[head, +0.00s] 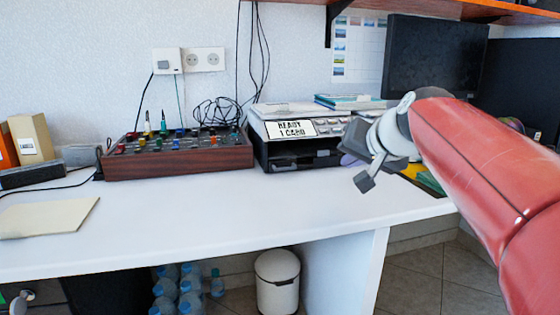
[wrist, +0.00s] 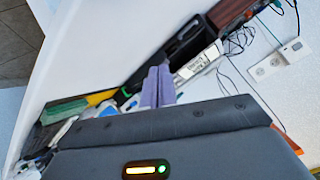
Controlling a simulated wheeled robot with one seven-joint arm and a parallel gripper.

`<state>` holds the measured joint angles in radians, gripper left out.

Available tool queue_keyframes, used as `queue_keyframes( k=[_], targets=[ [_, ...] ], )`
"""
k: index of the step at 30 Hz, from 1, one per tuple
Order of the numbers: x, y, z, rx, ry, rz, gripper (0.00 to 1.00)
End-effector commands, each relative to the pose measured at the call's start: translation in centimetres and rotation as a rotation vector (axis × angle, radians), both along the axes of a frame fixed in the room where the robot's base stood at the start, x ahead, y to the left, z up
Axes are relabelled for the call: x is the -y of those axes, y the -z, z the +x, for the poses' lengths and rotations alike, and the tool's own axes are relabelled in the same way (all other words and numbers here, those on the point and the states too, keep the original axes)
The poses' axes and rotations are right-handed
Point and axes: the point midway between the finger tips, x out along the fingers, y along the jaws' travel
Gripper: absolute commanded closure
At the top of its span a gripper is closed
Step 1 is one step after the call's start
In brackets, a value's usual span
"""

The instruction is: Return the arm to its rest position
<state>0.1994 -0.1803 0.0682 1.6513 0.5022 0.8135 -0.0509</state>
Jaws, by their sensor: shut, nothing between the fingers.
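My red arm reaches in from the right side of the head view, over the right part of the white desk. My gripper (head: 350,160) is at its end, in front of the printer-like device, and only a little of its purple fingers shows there. In the wrist view the two purple fingers of my gripper (wrist: 158,72) lie side by side, shut, with nothing between them. They point toward the device and the wall. I cannot tell the exact gap between the fingertips and the device.
The white desk (head: 230,215) is clear at its front middle. A device with a "READY 1 CARD" label (head: 297,128) stands at the back, beside a wooden control box (head: 180,160). A monitor (head: 432,55) stands behind my arm. A white bin (head: 278,280) and bottles (head: 190,285) are below.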

Motion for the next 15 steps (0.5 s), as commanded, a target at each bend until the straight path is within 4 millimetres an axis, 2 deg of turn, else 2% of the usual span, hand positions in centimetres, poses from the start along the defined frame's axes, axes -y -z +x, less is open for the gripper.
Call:
queue_keyframes(
  k=[1, 2, 6, 9, 12, 15],
  targets=[
    [-0.5, 0.7, -2.4, -0.034, -0.011, -0.037, 1.0],
    [-0.7, 1.6, -3.9, -0.059, -0.017, -0.063, 1.0],
    [-0.7, 7.1, -12.0, -0.188, -0.05, -0.199, 1.0],
    [-0.2, 11.1, -17.2, -0.268, -0.077, -0.289, 1.0],
    [0.5, 14.6, -21.2, -0.33, -0.1, -0.358, 1.0],
    [1.0, 17.0, -23.8, -0.371, -0.118, -0.405, 1.0]
  ],
)
